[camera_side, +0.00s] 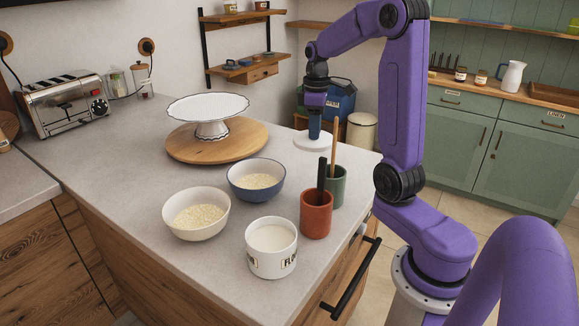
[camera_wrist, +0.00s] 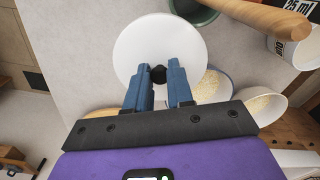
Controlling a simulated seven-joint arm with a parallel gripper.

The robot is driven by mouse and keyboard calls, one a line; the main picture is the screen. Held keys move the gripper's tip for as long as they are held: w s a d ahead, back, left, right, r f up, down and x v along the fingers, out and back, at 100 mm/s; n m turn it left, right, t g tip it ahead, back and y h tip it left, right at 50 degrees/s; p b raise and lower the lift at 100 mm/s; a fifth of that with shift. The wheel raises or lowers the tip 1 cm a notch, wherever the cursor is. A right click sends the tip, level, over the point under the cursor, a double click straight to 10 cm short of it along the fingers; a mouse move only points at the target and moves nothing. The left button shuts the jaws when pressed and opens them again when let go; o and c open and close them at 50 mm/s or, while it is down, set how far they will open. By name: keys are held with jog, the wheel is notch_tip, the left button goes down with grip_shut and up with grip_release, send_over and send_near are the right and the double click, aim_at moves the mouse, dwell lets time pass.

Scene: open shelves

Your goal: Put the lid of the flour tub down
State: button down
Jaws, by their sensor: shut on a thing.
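The flour tub (camera_side: 271,257) is a white labelled tub standing open at the front of the counter, with white flour showing inside. Its lid (camera_side: 312,141) is a round white disc with a dark knob, at the counter's far right part. My gripper (camera_side: 314,130) is above the lid, pointing down. In the wrist view the lid (camera_wrist: 150,42) lies under my gripper (camera_wrist: 159,76), whose blue fingers are shut on the dark knob. I cannot tell whether the lid touches the counter or hangs just above it. The tub also shows at the wrist view's right edge (camera_wrist: 286,52).
A green pot (camera_side: 337,188) with a wooden handle stands close to the lid, beside a terracotta pot (camera_side: 316,216). Two bowls, one white (camera_side: 196,216) and one blue (camera_side: 256,183), stand mid-counter. A cake stand (camera_side: 209,112) sits on a round board (camera_side: 216,145). Counter around the lid's left is bare.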

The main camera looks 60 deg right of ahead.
jog(key=shift+w+f, duration=0.15)
jog(key=shift+f, duration=0.7)
jog(key=w+d+f, duration=0.2)
jog(key=w+f, duration=0.1)
jog(key=w, duration=0.1)
jog(key=w+d+f, duration=0.2)
jog(key=w+f, duration=0.1)
jog(key=w+d+f, duration=0.2)
jog(key=w+f, duration=0.1)
jog(key=w, duration=0.1)
jog(key=shift+w+d, duration=0.1)
jog(key=shift+w, duration=0.2)
jog(key=shift+w+d+f, duration=0.15)
jog(key=shift+w+f, duration=0.05)
jog(key=shift+f, duration=1.75)
jog(key=shift+f, duration=0.1)
jog(key=c, duration=1)
grip_release()
